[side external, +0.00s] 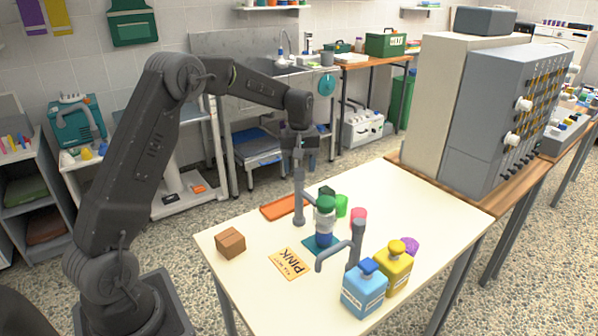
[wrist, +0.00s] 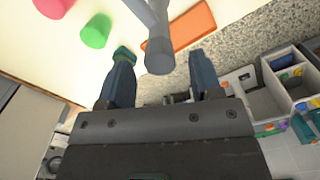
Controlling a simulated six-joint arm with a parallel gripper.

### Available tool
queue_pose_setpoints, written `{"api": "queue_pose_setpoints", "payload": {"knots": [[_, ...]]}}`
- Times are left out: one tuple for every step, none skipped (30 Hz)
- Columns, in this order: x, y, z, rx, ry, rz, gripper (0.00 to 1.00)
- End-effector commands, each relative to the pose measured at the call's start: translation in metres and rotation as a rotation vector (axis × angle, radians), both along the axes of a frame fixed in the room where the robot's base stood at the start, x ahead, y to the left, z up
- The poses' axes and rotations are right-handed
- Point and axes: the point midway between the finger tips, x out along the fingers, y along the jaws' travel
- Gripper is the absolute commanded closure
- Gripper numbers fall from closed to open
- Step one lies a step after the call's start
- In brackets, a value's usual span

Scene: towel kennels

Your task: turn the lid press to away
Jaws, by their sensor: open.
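Two grey posts with side arms stand on the cream table, and I cannot tell for sure which is the lid press. The far post (side external: 299,210) has an arm reaching right towards a green-capped bottle (side external: 325,211) on a teal mat (side external: 312,248). The near post (side external: 355,244) has an arm pointing left and forward. My gripper (side external: 299,155) is just above the far post. In the wrist view its open fingers (wrist: 160,60) are spread on either side of the grey post (wrist: 158,55), with nothing visibly held.
An orange tray (side external: 283,207) lies behind the far post. Green (side external: 341,206), pink (side external: 359,215) and purple cups stand to the right.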

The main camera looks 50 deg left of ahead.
Motion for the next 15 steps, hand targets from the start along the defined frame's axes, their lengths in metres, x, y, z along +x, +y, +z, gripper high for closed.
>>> {"api": "queue_pose_setpoints", "payload": {"knots": [[0.0, 0.0, -0.007, -0.001, 0.003, 0.0, 0.41], [0.0, 0.0, -0.011, -0.001, 0.003, 0.0, 0.41], [-0.001, 0.0, -0.014, -0.001, 0.003, 0.0, 0.41], [0.0, 0.0, -0.016, -0.001, 0.002, 0.0, 0.41], [0.0, 0.0, -0.018, 0.0, 0.001, 0.0, 0.41], [0.0, 0.0, -0.019, 0.0, 0.0, 0.0, 0.41], [0.0, 0.0, -0.02, 0.0, 0.0, 0.0, 0.41], [0.0, 0.0, -0.021, 0.001, 0.0, 0.0, 0.41], [0.0, 0.0, -0.022, 0.001, 0.0, 0.0, 0.41], [0.0, 0.0, -0.022, 0.001, 0.0, 0.0, 0.41], [0.0, 0.0, -0.022, 0.001, 0.0, 0.0, 0.41], [0.0, 0.0, -0.022, 0.001, 0.0, 0.0, 0.41], [0.0, 0.0, -0.022, 0.001, 0.0, 0.0, 0.41], [0.0, 0.0, -0.022, 0.001, 0.0, 0.0, 0.41], [0.0, 0.0, -0.022, 0.0, 0.0, 0.0, 0.41]]}}
